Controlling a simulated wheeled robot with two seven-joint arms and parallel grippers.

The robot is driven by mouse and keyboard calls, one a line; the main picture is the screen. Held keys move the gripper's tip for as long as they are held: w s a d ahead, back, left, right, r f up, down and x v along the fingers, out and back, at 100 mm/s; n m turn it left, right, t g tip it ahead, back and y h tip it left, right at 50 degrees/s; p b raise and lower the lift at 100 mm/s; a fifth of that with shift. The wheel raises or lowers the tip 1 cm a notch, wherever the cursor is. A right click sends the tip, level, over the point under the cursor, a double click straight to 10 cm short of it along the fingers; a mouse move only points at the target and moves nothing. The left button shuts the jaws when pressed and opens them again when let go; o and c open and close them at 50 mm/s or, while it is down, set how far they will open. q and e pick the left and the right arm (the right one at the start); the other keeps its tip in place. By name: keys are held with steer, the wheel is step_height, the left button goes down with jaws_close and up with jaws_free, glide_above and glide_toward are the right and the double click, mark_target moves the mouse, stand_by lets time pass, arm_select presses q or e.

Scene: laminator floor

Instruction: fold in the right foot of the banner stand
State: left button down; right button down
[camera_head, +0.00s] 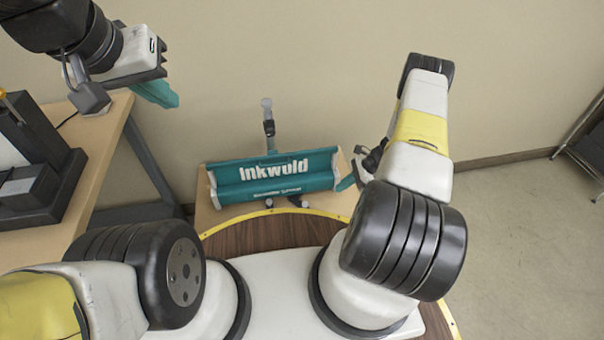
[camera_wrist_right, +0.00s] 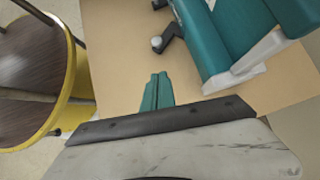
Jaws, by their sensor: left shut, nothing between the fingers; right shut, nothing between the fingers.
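The banner stand (camera_head: 262,178) is a teal unit with "Inkwold" lettering and pale end caps, lying on a tan board. Its right foot (camera_head: 298,202) is a small dark piece at the near edge. In the right wrist view the right foot (camera_wrist_right: 172,38) is a black bar with a pale round tip, sticking out from the stand's side. My right gripper (camera_head: 347,183) is shut and empty, just right of the stand's right end. Its teal fingers (camera_wrist_right: 157,90) sit below the foot in the wrist view, apart from it. My left gripper (camera_head: 157,93) is shut and empty, high on the left.
Another dark foot (camera_head: 268,203) shows left of the right one. A grey post with a pale tip (camera_head: 267,118) stands behind the stand. A wooden table (camera_head: 100,130) with a black machine (camera_head: 35,165) is at left.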

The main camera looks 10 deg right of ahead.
steer(key=x, duration=1)
steer(key=shift+w+a+f, duration=0.1)
steer(key=shift+a, duration=1.1)
steer(key=shift+w+a+f, duration=0.1)
steer(key=shift+a+f, duration=0.05)
steer(key=shift+a, duration=0.4)
steer(key=shift+a, duration=0.15)
